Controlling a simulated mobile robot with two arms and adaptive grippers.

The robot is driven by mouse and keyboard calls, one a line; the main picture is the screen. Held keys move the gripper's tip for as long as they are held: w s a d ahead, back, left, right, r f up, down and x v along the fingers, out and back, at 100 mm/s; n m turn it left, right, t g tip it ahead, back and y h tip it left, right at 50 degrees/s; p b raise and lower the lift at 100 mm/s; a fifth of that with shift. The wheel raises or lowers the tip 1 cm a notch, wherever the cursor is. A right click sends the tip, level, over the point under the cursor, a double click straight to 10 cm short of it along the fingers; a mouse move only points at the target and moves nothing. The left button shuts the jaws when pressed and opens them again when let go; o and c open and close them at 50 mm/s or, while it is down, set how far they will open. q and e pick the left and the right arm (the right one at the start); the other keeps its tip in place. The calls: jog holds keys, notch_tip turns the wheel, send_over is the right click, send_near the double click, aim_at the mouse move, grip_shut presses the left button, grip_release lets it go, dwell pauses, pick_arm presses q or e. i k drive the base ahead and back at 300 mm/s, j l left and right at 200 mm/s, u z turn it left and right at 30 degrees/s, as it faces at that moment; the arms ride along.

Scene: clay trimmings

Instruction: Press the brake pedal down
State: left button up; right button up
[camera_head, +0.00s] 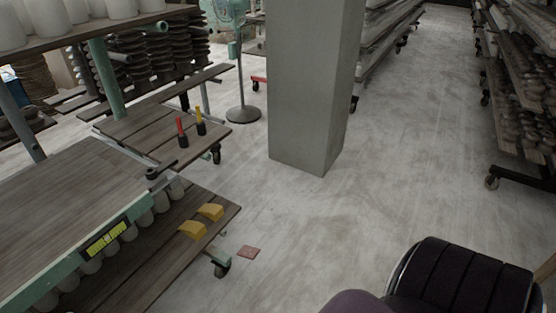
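I cannot tell for certain which thing is the brake pedal. Two yellow curved pieces, a nearer one (192,230) and a farther one (211,212), sit side by side on the lower wooden board of the cart at the left. A small flat reddish plate (248,252) lies on the floor just right of that cart's wheel. A red upright handle (180,127) and a yellow upright handle (199,115), both with dark bases, stand on a low wooden platform behind. Neither of my grippers is in view.
A grey square pillar (312,90) stands in the middle, with a green fan (228,15) behind it. Wheeled racks (520,110) line the right. A dark ribbed rounded object (465,275) fills the lower right. The floor (400,180) between is clear.

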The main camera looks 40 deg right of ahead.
aim_at(248, 252)
jog(key=z, duration=1.1)
